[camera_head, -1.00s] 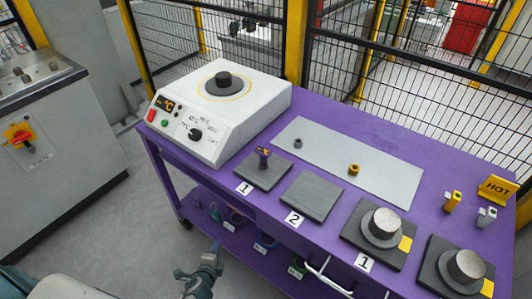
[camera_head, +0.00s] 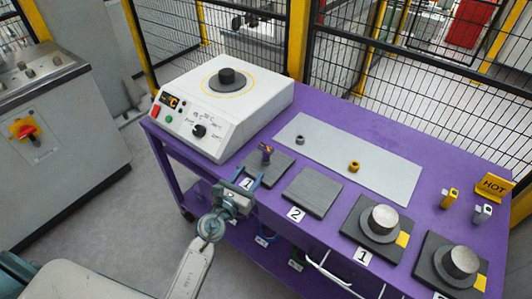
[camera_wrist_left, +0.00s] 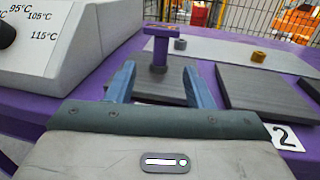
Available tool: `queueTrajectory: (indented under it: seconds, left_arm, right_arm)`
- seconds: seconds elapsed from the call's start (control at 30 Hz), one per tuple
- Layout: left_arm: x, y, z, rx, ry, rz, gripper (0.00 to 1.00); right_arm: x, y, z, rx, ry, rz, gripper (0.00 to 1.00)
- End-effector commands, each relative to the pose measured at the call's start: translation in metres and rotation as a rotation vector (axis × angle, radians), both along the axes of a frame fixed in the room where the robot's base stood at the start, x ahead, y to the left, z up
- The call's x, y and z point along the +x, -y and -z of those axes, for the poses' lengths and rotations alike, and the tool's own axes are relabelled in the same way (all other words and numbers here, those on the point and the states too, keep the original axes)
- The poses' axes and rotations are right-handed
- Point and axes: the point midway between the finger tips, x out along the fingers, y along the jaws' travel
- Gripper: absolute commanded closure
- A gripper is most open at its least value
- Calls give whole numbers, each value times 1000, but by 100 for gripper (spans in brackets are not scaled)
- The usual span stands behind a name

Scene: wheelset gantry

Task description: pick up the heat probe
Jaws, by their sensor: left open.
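In the left wrist view the probe (camera_wrist_left: 160,46) shows a flat crossbar on a stem with a dark lower part. My left gripper (camera_head: 246,181) is open and empty at the table's front edge, short of the probe. In the left wrist view its two fingers (camera_wrist_left: 158,72) point toward the probe, which shows between them, beyond the tips. My right gripper is not in view.
A white heater (camera_head: 222,105) stands left of the probe. Right of it are an empty pad marked 2 (camera_head: 311,191), a grey plate (camera_head: 380,165) with two small rings, and two pads with metal cylinders.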

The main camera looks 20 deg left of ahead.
Motion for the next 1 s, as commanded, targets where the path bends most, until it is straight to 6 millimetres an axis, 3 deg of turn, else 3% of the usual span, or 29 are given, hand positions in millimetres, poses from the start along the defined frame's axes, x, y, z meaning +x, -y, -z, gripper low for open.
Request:
queueTrajectory:
  seconds: [0.1, 0.37, 0.63, 0.93, 1.0]
  left_arm:
    - [20, 4, -2, -2, 2, -1, 53]
    - [41, 9, -4, -3, 1, -2, 53]
    - [78, 17, -6, -5, 0, -2, 53]
    - [82, 18, -5, -5, 0, -2, 53]
    - [82, 18, -5, -5, 0, -2, 65]
  right_arm:
    - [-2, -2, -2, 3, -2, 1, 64]
    - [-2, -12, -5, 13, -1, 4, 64]
    - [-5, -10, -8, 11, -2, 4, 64]
    - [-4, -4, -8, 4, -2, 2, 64]
    - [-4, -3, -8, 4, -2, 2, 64]
